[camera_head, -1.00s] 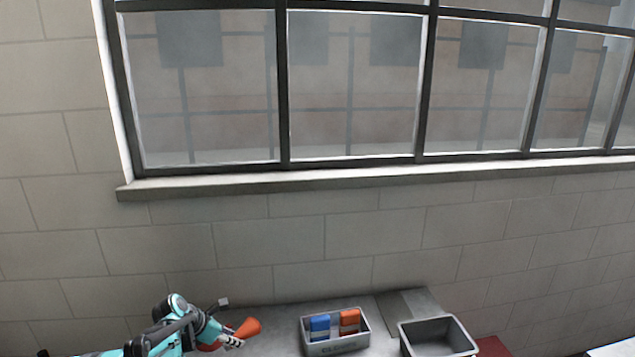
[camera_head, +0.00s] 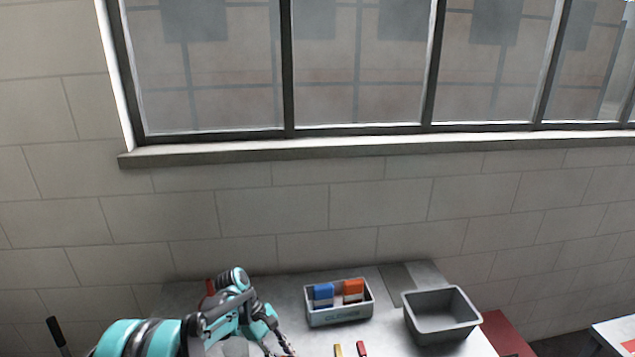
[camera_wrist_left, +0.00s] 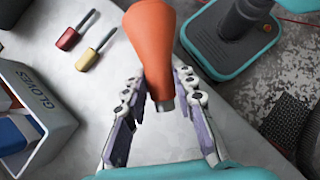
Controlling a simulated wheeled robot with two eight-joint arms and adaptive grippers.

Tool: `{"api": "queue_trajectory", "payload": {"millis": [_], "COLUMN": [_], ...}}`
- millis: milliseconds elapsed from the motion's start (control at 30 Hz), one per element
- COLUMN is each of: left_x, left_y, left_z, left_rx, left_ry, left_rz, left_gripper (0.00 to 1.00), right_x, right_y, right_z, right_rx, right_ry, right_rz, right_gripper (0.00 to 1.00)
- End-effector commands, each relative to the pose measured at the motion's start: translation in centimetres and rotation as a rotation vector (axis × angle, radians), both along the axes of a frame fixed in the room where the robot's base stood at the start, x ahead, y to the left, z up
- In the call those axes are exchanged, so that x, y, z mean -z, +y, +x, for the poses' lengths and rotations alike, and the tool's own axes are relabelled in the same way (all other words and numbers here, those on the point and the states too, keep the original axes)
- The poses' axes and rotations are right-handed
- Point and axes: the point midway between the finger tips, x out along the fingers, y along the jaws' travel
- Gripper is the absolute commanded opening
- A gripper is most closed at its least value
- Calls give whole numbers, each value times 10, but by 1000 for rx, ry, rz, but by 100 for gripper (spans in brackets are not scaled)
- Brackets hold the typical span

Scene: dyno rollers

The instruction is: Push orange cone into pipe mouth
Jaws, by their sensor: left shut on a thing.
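The orange cone (camera_wrist_left: 152,45) is between the two fingers of my left gripper (camera_wrist_left: 158,100) in the left wrist view. The gripper is shut on its narrow, dark-tipped end, and its wide end points away from the gripper. In the head view my left gripper (camera_head: 284,346) is at the bottom edge, over the grey table (camera_head: 400,340). The cone cannot be made out there. I cannot make out a pipe mouth in either view. My right gripper is not in view.
A grey bin (camera_head: 340,316) marked GLOVES holds blue and orange items. A yellow-handled tool (camera_head: 338,350) and a red-handled tool (camera_head: 361,349) lie in front. A wall with a window is behind the table.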

Motion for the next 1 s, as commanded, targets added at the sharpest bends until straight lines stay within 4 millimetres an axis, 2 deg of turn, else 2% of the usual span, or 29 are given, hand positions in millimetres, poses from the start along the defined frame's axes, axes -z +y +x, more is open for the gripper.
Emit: {"api": "queue_trajectory", "payload": {"millis": [33, 167, 400, 500, 667, 1000], "left_x": [4, 4, 2, -5, -33, -108], "left_y": [-7, -13, -14, -18, -32, -70], "left_z": [-10, -23, -23, -20, -6, 32], "left_rx": [67, 166, 177, 176, 171, 156], "left_ry": [1, 0, -2, -2, -2, -1], "left_rz": [1, 1, 1, 1, 0, 1], "left_gripper": [0, 0, 0, 0, 0, 0], "right_x": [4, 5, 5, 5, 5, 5], "right_y": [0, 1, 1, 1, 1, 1], "right_z": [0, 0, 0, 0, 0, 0], "right_rx": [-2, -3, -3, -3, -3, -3], "right_ry": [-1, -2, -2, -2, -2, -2], "right_rz": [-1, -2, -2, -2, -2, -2], "right_gripper": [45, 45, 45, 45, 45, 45]}}
